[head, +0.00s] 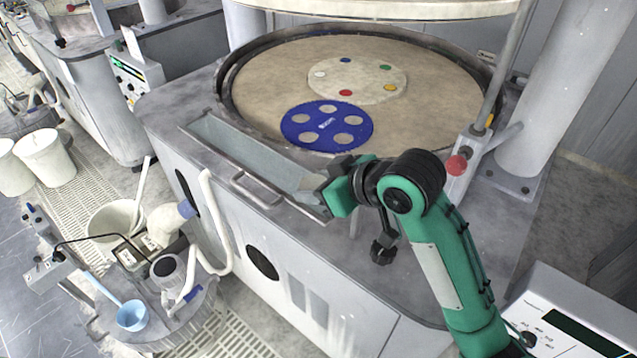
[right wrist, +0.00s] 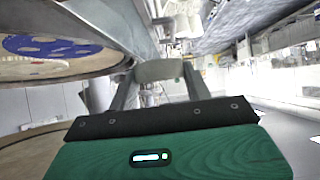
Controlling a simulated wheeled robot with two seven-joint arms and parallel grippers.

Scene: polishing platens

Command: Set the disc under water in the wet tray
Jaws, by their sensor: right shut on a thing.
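The wet tray (head: 238,158) is a long, narrow pale trough along the front edge of the polishing machine, with a bar handle on its front. My right gripper (head: 318,186) is at the right end of the tray, low over it. It is shut on a pale grey-beige piece, seemingly the disc (right wrist: 160,71), which shows between the two fingers in the right wrist view. In the head view the gripper mostly hides this piece, and I cannot tell whether it touches water. My left gripper is not in view.
Behind the tray is a round beige platen (head: 255,85) carrying a blue carrier (head: 327,126) with several holes and a pale plate (head: 357,80) with coloured dots. A post with a red knob (head: 457,165) stands right of my arm. Buckets and hoses crowd the lower left.

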